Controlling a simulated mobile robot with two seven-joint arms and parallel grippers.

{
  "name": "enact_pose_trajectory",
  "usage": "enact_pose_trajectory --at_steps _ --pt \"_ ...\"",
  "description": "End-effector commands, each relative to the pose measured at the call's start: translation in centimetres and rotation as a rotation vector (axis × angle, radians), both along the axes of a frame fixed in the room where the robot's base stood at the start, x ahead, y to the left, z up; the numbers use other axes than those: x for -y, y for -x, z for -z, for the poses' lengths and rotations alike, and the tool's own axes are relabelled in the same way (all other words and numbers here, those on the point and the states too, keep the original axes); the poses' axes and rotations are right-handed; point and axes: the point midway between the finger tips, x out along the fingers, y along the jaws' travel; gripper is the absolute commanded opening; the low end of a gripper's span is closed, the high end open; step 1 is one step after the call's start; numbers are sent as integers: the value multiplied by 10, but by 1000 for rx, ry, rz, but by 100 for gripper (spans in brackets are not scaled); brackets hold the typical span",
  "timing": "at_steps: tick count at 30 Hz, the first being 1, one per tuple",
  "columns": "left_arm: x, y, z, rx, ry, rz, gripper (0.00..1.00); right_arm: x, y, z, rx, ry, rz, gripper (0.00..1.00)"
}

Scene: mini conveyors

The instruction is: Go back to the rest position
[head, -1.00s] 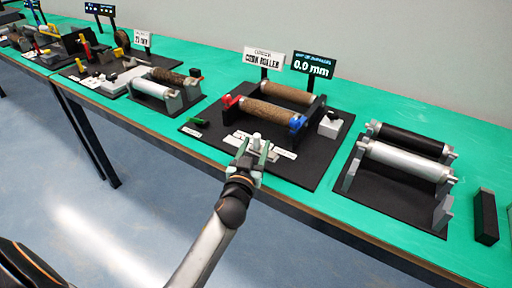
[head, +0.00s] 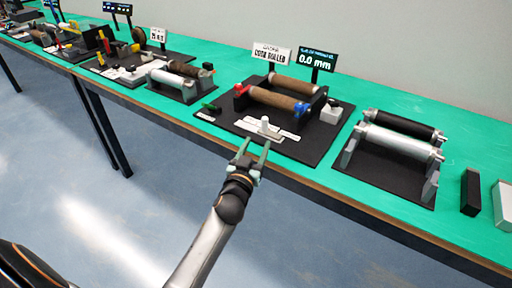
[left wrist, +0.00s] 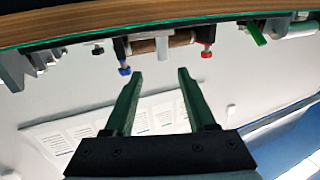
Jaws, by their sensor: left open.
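My left gripper (head: 252,158) is open and empty in the head view, in front of the table's near edge and below the cork roller station. Its two green fingers also show spread apart in the left wrist view (left wrist: 158,80), with nothing between them. The cork roller station has a black base board (head: 306,151), two brown rollers (head: 278,99), a red part on the left and a blue knob (head: 301,109) on the right. A small white piece (head: 264,126) stands on the board's front part. My right gripper is in neither view.
The green table (head: 340,183) runs across the view. A station with a black and a silver roller (head: 400,140) is on the right, beside a black block (head: 470,192). Other stations stand to the left. The floor (head: 110,215) before the table is clear.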

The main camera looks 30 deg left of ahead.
Motion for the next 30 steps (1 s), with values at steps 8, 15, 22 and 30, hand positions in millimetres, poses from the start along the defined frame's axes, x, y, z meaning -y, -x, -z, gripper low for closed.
enact_pose_trajectory --at_steps 8,15,22,30 --pt "-1 -1 0 0 0 1 56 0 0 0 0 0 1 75" --pt "-1 -1 0 0 0 1 56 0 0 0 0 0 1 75" --pt "-1 -1 0 -1 0 1 56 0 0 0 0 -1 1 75" --pt "22 53 50 -202 -11 82 56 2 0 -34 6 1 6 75"
